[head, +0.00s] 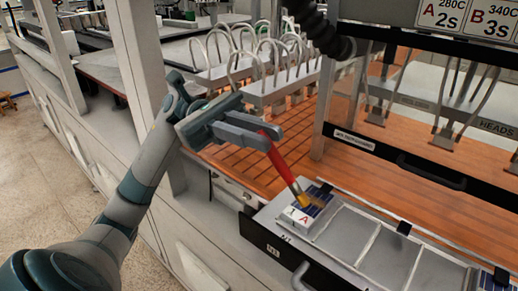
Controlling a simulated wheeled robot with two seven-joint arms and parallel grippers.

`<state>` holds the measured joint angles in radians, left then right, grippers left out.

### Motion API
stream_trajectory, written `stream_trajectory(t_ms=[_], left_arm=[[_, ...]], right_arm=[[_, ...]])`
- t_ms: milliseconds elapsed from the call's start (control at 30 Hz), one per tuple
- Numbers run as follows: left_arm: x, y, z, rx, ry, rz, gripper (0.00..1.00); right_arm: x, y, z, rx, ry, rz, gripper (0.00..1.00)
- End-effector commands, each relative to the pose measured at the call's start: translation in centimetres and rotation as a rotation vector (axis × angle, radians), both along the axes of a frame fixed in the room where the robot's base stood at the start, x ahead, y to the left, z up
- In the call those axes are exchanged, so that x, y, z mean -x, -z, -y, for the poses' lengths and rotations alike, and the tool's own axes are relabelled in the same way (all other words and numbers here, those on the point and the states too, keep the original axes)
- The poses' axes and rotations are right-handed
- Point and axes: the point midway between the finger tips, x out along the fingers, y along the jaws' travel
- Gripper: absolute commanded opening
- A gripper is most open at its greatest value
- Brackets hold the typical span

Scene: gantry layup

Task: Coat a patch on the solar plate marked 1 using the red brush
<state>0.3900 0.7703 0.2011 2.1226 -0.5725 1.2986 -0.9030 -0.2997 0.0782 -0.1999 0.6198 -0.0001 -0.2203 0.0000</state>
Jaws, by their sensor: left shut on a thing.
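My left gripper (264,132) is shut on the red brush (279,158), holding it by the upper handle. The brush slants down to the right, with a yellow band and brownish bristles at its lower end. The bristles are at a small dark blue solar plate (320,192) in the far left compartment of a grey tray; I cannot tell whether they touch it. The brush tip hides part of this plate. I cannot read a number 1 on the plate. My right gripper is not in view.
A white block (299,217) marked with a red A sits beside the plate. The metal tray (345,233) has dividers, black clips and a front handle (301,276). A black-framed gantry with hanging heads (448,140) stands behind, over orange slats. White curved racks (262,88) stand farther back.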

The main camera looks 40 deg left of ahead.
Motion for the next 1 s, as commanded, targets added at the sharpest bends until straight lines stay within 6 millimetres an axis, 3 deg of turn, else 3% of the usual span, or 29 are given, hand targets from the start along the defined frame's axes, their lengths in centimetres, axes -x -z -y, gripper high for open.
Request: stream_trajectory(t_ms=[300,600,1000], left_arm=[[-0.1,-2.9,-0.5,0.001,-0.003,-0.001,0.0],[-0.1,-5.2,-0.9,0.002,-0.003,0.0,0.0],[-0.1,-5.4,-0.9,0.002,-0.003,-0.001,0.0]], right_arm=[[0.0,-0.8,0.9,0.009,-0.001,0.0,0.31],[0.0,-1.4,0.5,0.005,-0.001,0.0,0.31],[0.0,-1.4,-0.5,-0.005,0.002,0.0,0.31]])
